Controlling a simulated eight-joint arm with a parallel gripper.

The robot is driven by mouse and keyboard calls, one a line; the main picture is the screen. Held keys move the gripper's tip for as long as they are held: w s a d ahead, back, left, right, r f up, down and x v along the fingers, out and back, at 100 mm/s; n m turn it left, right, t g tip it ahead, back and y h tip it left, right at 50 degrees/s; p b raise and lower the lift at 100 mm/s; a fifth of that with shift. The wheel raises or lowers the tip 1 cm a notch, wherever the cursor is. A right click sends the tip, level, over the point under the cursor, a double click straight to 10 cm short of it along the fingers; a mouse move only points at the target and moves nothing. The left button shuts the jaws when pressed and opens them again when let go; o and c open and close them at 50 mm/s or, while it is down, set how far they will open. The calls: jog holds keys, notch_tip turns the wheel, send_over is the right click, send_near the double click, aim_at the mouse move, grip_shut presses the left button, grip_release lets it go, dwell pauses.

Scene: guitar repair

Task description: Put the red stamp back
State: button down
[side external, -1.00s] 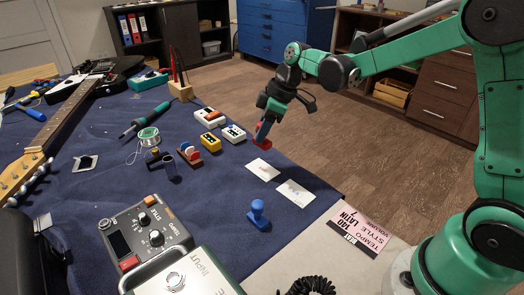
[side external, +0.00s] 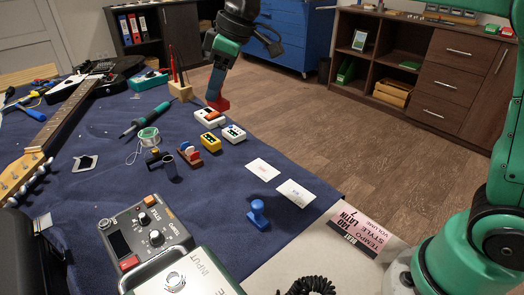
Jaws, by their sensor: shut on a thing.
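My gripper (side external: 217,84) is shut on the red stamp (side external: 219,104) and points down. The stamp's red base shows below the fingers, just above or at the back of the white and orange box (side external: 209,118); I cannot tell whether they touch. A blue stamp (side external: 257,213) stands upright on the blue mat. Two white cards, one (side external: 263,169) with a faint reddish mark and one (side external: 295,193) with a faint mark, lie on the mat's right side.
A yellow box (side external: 211,142) and a white box (side external: 233,134) stand close to the gripper. A small wooden rack (side external: 189,155), a wooden block with red-handled tools (side external: 181,91) and a solder spool (side external: 149,135) are nearby.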

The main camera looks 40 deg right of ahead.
notch_tip(320, 180, down, 20)
jog(key=shift+a+r, duration=0.1)
jog(key=shift+r, duration=0.1)
dwell(0.4)
jog(key=c, duration=0.6)
grip_release()
jog(key=shift+f, duration=0.1)
jog(key=v, duration=1.1)
jog(key=s+d+m+t+h, duration=0.1)
jog(key=s+d+m+t, duration=0.1)
jog(key=s+d+m, duration=0.1)
jog(key=s+d+r+m+t+h, duration=0.1)
jog(key=s+d+m+t+h, duration=0.1)
jog(key=s+m, duration=0.4)
jog(key=shift+s+d+r, duration=0.2)
jog(key=shift+s+d, duration=0.25)
jog(key=shift+s, duration=0.7)
